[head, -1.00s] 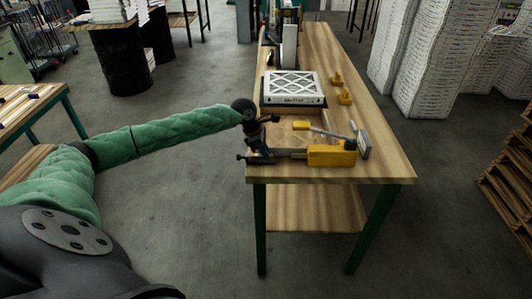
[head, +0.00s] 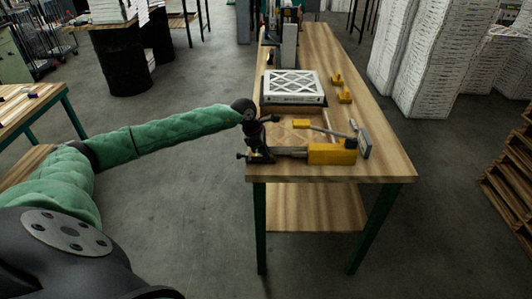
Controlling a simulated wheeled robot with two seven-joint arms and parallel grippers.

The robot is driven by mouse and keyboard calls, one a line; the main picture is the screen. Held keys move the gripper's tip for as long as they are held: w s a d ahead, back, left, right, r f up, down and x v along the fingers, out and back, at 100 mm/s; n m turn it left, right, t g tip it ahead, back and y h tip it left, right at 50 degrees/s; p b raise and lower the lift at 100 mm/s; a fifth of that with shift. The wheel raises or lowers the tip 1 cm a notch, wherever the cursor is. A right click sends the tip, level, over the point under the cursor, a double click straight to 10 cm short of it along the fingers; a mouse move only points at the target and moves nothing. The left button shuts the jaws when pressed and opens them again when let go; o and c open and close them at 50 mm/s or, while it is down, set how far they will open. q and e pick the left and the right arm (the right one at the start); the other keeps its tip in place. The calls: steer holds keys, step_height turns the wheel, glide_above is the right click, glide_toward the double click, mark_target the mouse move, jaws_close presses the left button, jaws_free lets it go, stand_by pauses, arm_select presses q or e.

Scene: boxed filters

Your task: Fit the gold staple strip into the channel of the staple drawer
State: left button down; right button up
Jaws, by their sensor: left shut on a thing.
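A yellow and black stapler (head: 332,153) lies on its side near the front edge of the wooden bench. A narrow grey staple drawer (head: 291,151) sticks out of it to the left. My left gripper (head: 262,157) is low over the left end of the drawer, at the bench's front left corner. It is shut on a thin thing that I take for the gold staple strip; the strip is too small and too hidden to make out. I cannot tell whether it touches the channel. My right gripper is not in view.
On the bench (head: 385,165) behind the stapler lie a yellow-handled tool (head: 302,124) and a grey-headed piece (head: 364,143). A white framed filter (head: 293,86) and small yellow blocks (head: 344,96) are farther back. The right front of the bench is clear.

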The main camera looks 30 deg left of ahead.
arm_select(q)
steer(key=c, duration=1.7)
jaws_free()
steer(key=shift+s+f, duration=0.15)
steer(key=shift+f, duration=0.15)
steer(key=shift+r, duration=2.4)
steer(key=o, duration=0.6)
steer(key=shift+c, duration=0.2)
steer(key=shift+r, duration=0.1)
